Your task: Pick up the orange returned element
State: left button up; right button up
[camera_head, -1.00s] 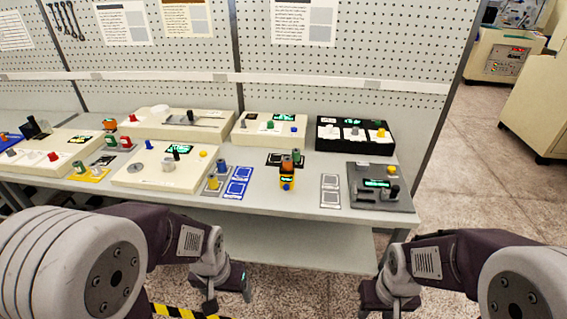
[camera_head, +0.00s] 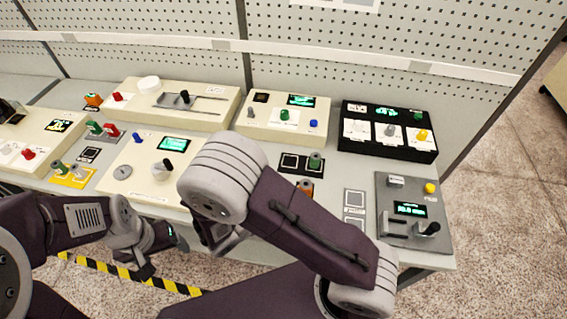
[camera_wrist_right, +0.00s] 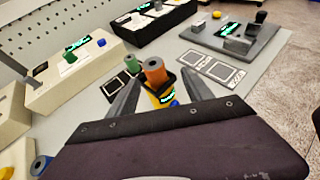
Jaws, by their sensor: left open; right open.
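The orange element (camera_wrist_right: 154,68) is a short upright cylinder with a hole in its top, in the right wrist view. It is at a yellow stand (camera_wrist_right: 163,95) with a small green display. In the head view only a bit of orange (camera_head: 306,186) shows beside my right arm. My right gripper (camera_wrist_right: 160,86) is open, with one finger on each side of the stand and the element; contact cannot be told. Its fingers are hidden in the head view. My left gripper (camera_head: 160,258) is open and empty at the table's front edge.
A green cylinder (camera_wrist_right: 132,63) stands close to the orange one, on a black marked pad (camera_head: 291,162). A grey device with levers (camera_head: 412,222) and a black box with knobs (camera_head: 388,130) are to the right. Cream control boxes (camera_head: 157,165) fill the left.

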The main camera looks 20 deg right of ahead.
aim_at(301, 188)
jog(key=shift+w+a+r+n+t, duration=0.2)
jog(key=shift+w+a+n+t, duration=0.1)
jog(key=shift+w+t, duration=0.1)
jog(key=shift+d, duration=0.45)
jog(key=x, duration=0.3)
jog(key=shift+f, duration=0.1)
jog(key=shift+w+d, duration=0.1)
jog(key=shift+w, duration=0.05)
jog(key=shift+w+d+f+p, duration=0.1)
jog(key=shift+d+p, duration=0.25)
jog(key=shift+p, duration=0.05)
jog(key=x, duration=0.4)
jog(key=shift+d+p, duration=0.1)
jog(key=shift+p, duration=0.25)
jog(key=shift+d+f, duration=0.15)
jog(key=c, duration=1)
grip_shut()
